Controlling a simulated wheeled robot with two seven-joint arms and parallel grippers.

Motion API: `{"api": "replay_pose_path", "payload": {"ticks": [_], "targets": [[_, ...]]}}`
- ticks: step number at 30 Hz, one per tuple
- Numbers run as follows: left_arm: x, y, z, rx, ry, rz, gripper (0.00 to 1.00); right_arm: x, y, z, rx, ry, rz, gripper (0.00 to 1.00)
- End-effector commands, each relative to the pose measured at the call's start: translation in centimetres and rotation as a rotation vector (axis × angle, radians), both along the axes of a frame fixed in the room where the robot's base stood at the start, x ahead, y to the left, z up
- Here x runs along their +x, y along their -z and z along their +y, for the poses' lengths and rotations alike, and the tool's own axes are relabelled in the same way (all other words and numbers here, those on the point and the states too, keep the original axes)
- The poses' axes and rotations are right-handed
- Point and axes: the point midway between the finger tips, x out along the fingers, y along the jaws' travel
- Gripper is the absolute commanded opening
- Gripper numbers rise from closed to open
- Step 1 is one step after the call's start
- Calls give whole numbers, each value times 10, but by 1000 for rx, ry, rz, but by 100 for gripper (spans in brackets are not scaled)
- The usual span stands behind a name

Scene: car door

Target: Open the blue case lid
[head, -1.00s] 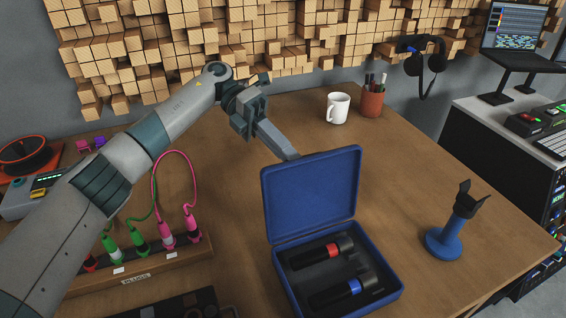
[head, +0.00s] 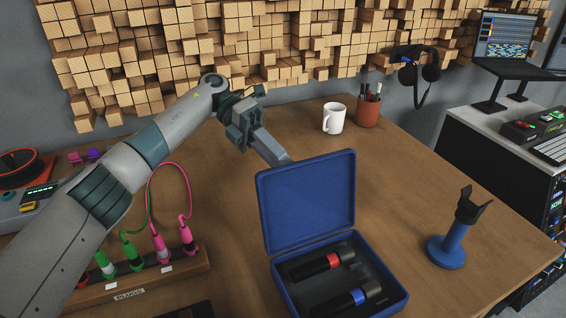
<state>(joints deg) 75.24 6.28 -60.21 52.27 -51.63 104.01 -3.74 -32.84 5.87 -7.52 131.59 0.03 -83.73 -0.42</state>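The blue case (head: 396,297) sits on the wooden table at the lower middle of the head view. Its lid (head: 307,203) stands raised at the back, roughly upright. Inside lie two black microphones, one with a red band (head: 332,260) and one with a blue band (head: 357,297). My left gripper (head: 283,160) is behind the lid's top left edge, its fingers pointing down to the right. Its fingertips are partly hidden by the lid, so I cannot tell whether they touch it or how far they are apart. My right gripper is not in view.
A plug strip with green and pink cables (head: 150,272) lies left of the case. A blue microphone stand (head: 452,245) is on the right. A white mug (head: 334,118) and a red pen cup (head: 368,108) stand at the back. Table between case and stand is clear.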

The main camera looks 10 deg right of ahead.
Motion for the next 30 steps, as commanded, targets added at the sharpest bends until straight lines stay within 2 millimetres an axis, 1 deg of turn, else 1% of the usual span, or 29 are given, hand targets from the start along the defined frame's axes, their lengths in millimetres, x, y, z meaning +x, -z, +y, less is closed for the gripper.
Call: {"api": "replay_pose_path", "payload": {"ticks": [1,2,23,30], "targets": [[-2,10,0,11,4,6,26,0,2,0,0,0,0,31],[-2,10,0,11,4,6,28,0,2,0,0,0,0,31],[1,2,1,2,-3,2,28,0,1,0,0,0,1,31],[10,-3,8,3,-4,2,28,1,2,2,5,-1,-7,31]]}}
